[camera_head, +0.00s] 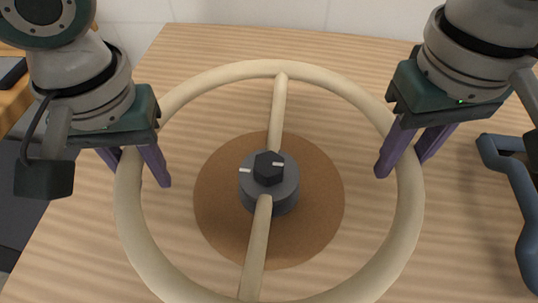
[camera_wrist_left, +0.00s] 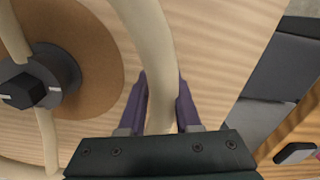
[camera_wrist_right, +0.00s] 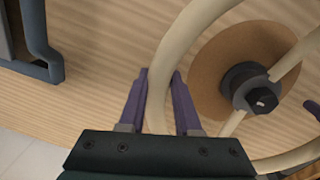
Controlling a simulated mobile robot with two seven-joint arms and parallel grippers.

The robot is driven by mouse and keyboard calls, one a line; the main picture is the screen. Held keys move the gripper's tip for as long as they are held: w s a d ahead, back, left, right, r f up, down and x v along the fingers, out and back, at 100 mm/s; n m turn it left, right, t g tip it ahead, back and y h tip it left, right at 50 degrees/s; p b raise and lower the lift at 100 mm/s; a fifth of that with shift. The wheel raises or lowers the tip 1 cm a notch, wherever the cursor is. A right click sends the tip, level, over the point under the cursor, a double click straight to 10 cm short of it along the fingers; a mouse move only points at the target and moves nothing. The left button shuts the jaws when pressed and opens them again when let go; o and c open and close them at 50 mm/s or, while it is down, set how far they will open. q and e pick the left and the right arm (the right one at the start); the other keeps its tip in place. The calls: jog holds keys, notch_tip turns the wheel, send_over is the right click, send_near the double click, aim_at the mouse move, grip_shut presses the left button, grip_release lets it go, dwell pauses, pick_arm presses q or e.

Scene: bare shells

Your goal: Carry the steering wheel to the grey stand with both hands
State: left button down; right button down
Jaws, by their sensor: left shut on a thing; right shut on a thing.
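The steering wheel (camera_head: 412,205) is a cream ring with two spokes and a black six-sided hub (camera_head: 268,168) bearing a white mark. The hub is over the grey round stand (camera_head: 284,200), which has its own white mark on the left. I cannot tell if the hub touches the stand. My left gripper (camera_head: 138,168) is shut on the left rim, and its purple fingers straddle the rim in the left wrist view (camera_wrist_left: 161,100). My right gripper (camera_head: 402,168) is shut on the right rim, also in the right wrist view (camera_wrist_right: 159,98).
The stand is on a brown disc (camera_head: 222,225) on the pale wooden table (camera_head: 330,45). A bent blue-grey tube (camera_head: 524,215) lies to the right of the wheel. The table's left edge is near my left gripper, with dark surfaces beyond it. Table around the disc is clear.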

aim_at(128, 153)
pick_arm(q)
jog(key=shift+r, duration=0.2)
pick_arm(e)
jog(key=shift+r, duration=0.25)
